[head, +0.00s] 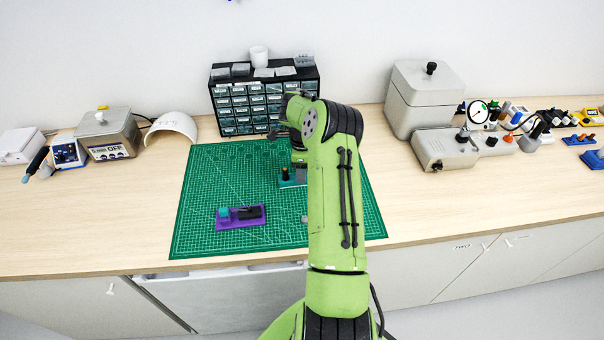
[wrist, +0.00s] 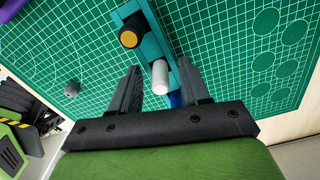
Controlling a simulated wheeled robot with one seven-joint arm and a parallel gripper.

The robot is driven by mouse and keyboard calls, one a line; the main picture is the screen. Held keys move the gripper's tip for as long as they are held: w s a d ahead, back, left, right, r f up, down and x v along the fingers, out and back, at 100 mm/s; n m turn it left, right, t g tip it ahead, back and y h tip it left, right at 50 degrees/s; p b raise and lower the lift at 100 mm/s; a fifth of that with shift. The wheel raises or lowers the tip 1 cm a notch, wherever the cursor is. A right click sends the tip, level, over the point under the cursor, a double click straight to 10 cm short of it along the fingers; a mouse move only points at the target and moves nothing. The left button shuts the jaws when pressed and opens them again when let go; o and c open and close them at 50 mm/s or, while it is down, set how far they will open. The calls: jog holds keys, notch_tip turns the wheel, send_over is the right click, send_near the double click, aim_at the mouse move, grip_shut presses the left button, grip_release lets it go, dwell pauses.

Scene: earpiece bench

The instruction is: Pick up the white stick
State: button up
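The white stick (wrist: 161,76) shows in the wrist view, in or on a teal holder (wrist: 150,22). A dark peg with an orange top (wrist: 129,38) sits on the same holder. My gripper (wrist: 158,68) is open, with one finger on each side of the stick in the picture. A gap shows on the left of the stick; the right finger looks close to it, and I cannot tell whether they touch. In the head view my arm hides the gripper and the stick; part of the teal holder (head: 287,183) shows beside it.
A green cutting mat (head: 200,190) lies under the holder. A purple tray (head: 240,223) with a teal and a black part is at its front left. A small grey knob (wrist: 72,88) lies on the mat. A drawer cabinet (head: 238,114) stands behind.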

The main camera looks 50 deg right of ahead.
grip_shut()
notch_tip(320, 180, up, 10)
jog(key=shift+r, duration=0.1)
dwell(0.5)
